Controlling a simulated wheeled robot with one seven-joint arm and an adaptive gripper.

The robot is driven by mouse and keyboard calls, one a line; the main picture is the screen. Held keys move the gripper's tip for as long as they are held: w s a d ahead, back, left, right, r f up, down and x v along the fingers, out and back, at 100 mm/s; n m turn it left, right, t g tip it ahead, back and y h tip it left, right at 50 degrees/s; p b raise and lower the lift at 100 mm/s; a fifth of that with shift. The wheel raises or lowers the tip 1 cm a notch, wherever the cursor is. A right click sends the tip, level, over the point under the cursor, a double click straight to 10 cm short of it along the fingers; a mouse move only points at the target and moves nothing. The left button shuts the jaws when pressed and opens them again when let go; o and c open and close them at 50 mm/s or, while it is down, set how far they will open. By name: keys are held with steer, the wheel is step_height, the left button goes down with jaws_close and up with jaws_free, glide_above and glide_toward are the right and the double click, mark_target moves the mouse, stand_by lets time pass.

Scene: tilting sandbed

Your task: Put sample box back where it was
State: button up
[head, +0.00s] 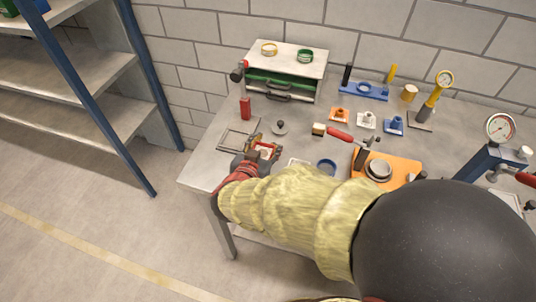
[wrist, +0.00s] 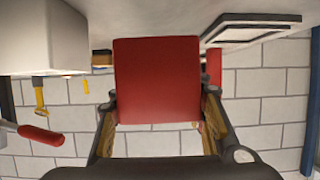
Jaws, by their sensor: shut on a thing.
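My gripper (head: 262,151) is over the left front part of the workbench and is shut on a red box. The red box (wrist: 157,80) fills the middle of the wrist view, between my two fingers (wrist: 158,125). In the head view only a small part of it shows between the fingers, so its height over the bench is hard to tell. I take it for the sample box. A square outlined frame (head: 238,135) lies flat on the bench just left of my gripper. It shows at the upper right of the wrist view (wrist: 250,22).
A narrow red block (head: 245,108) stands behind the frame. A round knobbed lid (head: 280,127) and a cream block (head: 319,129) are close by. A drawer cabinet (head: 283,98) stands at the back. An orange clamp fixture (head: 388,168) is to the right.

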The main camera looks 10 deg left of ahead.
mark_target(266, 156)
steer(key=f+b, duration=0.2)
steer(key=f, duration=0.2)
steer(key=shift+w+d+b, duration=0.2)
steer(key=shift+d+b, duration=0.05)
steer(key=shift+b, duration=0.15)
steer(key=shift+r, duration=0.1)
steer(key=o, duration=1.6)
